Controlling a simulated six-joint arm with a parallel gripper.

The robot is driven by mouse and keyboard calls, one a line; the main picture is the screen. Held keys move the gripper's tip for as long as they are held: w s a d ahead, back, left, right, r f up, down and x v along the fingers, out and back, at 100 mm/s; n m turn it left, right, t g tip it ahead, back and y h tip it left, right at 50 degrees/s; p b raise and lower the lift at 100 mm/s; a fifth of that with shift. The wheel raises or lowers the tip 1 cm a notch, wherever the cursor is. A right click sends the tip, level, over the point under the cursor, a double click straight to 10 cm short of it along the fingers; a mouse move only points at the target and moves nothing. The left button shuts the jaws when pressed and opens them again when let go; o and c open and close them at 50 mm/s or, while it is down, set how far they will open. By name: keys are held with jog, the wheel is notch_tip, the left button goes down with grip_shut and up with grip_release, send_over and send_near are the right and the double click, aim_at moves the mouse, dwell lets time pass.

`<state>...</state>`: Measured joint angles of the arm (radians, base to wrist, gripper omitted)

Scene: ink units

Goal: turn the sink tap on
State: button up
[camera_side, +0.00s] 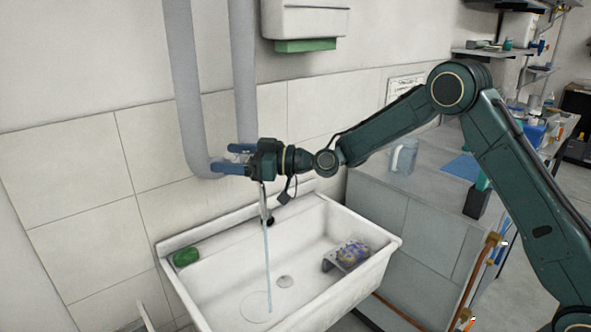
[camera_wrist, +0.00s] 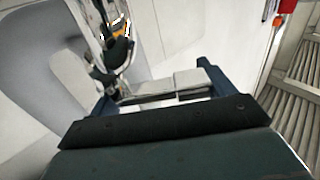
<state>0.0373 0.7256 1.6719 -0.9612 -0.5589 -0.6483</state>
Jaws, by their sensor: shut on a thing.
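The white sink (camera_side: 345,285) stands against the tiled wall in the side view. The tap (camera_side: 264,212), dark and chrome, is at its back edge, partly hidden below my gripper. A thin pale blue stream of water (camera_side: 267,260) falls into the basin. My gripper (camera_side: 223,159) is above the tap, its two blue fingers pointing left. It is shut on a part of the tap, though the side view hides the contact. In the wrist view, my gripper (camera_wrist: 155,88) has pale, blocky parts between its fingers; I cannot tell exactly which part is held.
Grey pipes (camera_side: 190,100) run down the wall close to my fingers. A green sponge (camera_side: 186,257) lies at the sink's left back corner. A clear jug (camera_side: 403,156) stands on the counter (camera_side: 360,200) at right.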

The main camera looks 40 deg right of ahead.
jog(key=shift+s+f+n+g+y, duration=0.1)
jog(key=shift+f+n+g+y, duration=0.05)
jog(key=shift+n+g+y, duration=0.2)
dwell(0.3)
jog(key=o, duration=1.3)
jog(key=shift+s+d, duration=0.1)
jog(key=shift+d, duration=0.05)
jog(key=v, duration=1.3)
jog(key=shift+s+d, duration=0.2)
jog(key=shift+a, duration=0.1)
